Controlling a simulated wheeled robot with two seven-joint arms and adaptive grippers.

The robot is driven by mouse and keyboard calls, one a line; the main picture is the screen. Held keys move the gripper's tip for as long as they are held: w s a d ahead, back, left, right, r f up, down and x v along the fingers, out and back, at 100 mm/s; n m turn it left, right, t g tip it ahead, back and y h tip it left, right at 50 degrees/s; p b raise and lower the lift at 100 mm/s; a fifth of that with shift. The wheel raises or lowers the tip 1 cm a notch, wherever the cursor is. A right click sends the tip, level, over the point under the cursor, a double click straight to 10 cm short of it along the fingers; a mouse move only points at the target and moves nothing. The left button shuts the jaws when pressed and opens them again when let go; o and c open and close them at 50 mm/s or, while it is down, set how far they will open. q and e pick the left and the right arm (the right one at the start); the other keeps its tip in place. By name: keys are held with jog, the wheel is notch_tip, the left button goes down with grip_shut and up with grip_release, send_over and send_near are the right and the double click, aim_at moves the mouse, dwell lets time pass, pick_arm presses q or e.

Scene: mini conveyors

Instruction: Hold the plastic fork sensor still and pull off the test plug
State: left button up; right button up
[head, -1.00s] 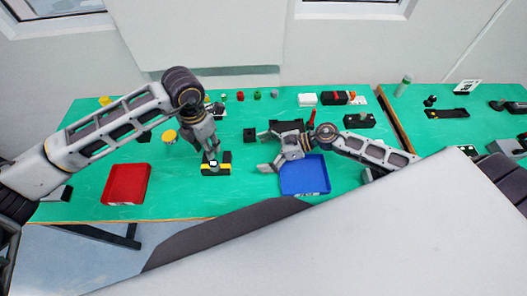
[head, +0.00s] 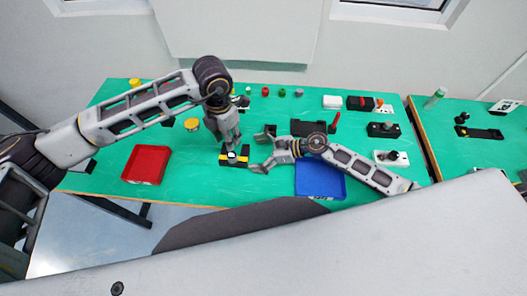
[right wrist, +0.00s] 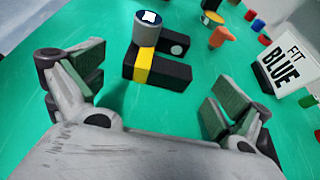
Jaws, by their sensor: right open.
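The fork sensor is a black forked block with a yellow band (head: 224,160), lying on the green table; it also shows in the right wrist view (right wrist: 145,66). A grey round plug with a black top and white mark (right wrist: 148,30) sits on its left end in that view, and shows in the head view (head: 232,156). My left gripper (head: 233,148) points down at the sensor and plug; its fingertips are too small to read, and contact cannot be told. My right gripper (head: 261,150) is open and empty just right of the sensor, its fingers (right wrist: 158,86) spread towards it.
A red tray (head: 145,178) lies left and a blue tray (head: 319,191) lies under my right forearm. A "FIT BLUE" sign (right wrist: 287,64) stands right in the wrist view. Several small pegs and fixtures line the back. Table between red tray and sensor is clear.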

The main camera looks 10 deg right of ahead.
aim_at(247, 155)
jog(key=shift+x, duration=1.95)
jog(key=c, duration=1.1)
jog(key=shift+c, duration=0.2)
jog(key=shift+f, duration=0.15)
jog(key=o, duration=1.1)
jog(key=shift+o, duration=0.2)
jog(key=shift+d, duration=0.1)
jog(key=shift+v, duration=5.95)
